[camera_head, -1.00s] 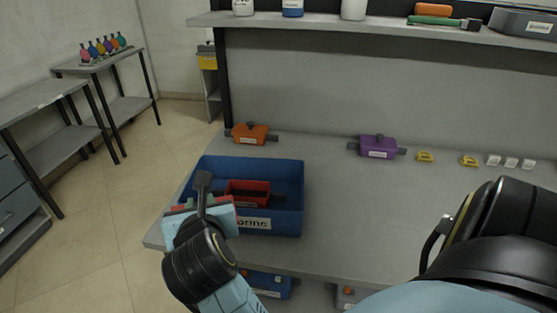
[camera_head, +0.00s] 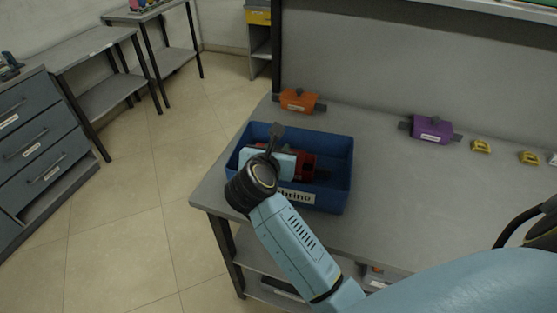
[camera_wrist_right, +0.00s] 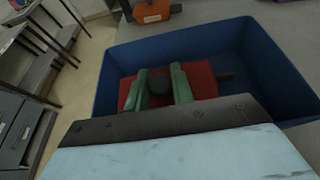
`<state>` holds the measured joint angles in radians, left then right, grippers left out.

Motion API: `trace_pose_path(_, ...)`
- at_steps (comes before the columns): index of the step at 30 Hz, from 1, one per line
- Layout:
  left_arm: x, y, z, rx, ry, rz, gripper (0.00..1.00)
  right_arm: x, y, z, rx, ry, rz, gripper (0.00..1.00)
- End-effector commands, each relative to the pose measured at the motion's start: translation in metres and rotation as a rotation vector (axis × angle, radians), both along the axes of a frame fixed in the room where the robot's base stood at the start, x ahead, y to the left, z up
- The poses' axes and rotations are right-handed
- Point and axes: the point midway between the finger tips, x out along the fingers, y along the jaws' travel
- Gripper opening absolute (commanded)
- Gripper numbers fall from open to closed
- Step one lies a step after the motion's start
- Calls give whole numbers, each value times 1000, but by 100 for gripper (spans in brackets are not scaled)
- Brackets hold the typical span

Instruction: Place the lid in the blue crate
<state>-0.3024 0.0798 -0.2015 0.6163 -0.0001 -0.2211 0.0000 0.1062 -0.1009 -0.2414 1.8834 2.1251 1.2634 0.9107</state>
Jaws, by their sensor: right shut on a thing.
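The red lid (camera_wrist_right: 203,78) with a dark round knob shows in the right wrist view. My right gripper (camera_wrist_right: 157,86) is shut on the knob, its two green fingers on either side. In the head view the right hand (camera_head: 268,160) is over the left part of the blue crate (camera_head: 335,197), which also shows in the wrist view (camera_wrist_right: 108,82). Red parts (camera_head: 305,160) show inside the crate beside the hand; I cannot tell there which belong to the lid. Whether the lid touches anything below is hidden. My left gripper is not in view.
The crate stands near the left corner of the grey table (camera_head: 400,190). An orange lidded box (camera_head: 298,101) is behind it; a purple one (camera_head: 432,129) and yellow pieces (camera_head: 481,146) stand farther right. The table right of the crate is clear.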

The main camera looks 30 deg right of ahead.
Motion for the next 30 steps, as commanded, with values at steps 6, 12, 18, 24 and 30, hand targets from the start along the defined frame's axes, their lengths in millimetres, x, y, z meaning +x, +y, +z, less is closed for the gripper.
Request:
trace_pose_path(6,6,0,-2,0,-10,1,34,0,-1,-31,-3,3,2,2)
trace_pose_path(12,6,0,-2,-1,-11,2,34,0,0,-34,0,0,1,2)
trace_pose_path(18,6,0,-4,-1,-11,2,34,0,0,-37,1,1,0,2)
trace_pose_path(24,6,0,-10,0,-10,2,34,0,0,-44,-1,1,0,2)
trace_pose_path(30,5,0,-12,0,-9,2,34,0,0,-46,-1,1,0,2)
